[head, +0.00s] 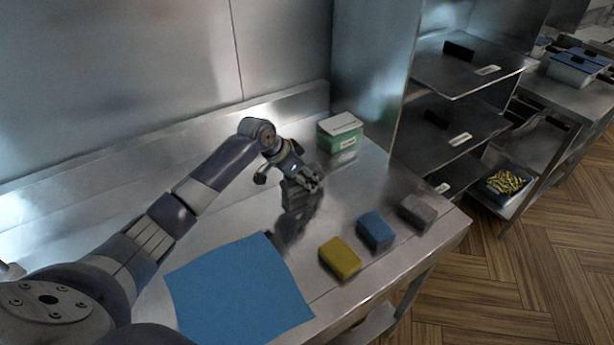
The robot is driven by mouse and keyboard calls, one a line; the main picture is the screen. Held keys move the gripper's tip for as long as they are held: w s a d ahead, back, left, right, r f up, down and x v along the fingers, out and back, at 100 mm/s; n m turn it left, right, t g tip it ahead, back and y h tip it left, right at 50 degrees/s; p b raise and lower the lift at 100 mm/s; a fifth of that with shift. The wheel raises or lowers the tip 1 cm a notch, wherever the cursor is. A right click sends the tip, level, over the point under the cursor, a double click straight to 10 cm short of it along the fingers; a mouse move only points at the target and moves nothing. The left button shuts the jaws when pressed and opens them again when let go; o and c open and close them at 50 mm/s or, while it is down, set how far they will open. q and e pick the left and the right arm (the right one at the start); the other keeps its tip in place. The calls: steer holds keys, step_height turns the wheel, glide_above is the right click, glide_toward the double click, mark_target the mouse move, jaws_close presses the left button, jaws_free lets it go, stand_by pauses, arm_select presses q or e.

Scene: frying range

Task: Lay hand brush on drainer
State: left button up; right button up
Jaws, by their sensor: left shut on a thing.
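My left gripper (308,184) is low over the steel worktop, right of the middle of its length. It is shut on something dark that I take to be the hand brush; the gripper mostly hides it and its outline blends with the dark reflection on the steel. A blue flat mat (238,290), possibly the drainer, lies on the worktop to the left of and nearer than the gripper. A small dark piece shows at the mat's far right corner; I cannot tell what it is. My right gripper is out of view.
A yellow sponge (340,258), a blue sponge (375,231) and a grey block (417,212) line the worktop's (355,187) right front edge. A green box (340,133) with white on top stands at the back right. A shelf rack (462,75) stands beyond.

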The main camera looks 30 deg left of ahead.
mark_target(285, 177)
arm_select(q)
steer(key=o, duration=1.2)
steer(key=shift+f, duration=0.1)
steer(key=b+v, duration=0.1)
steer(key=v, duration=1.1)
steer(key=shift+b, duration=0.35)
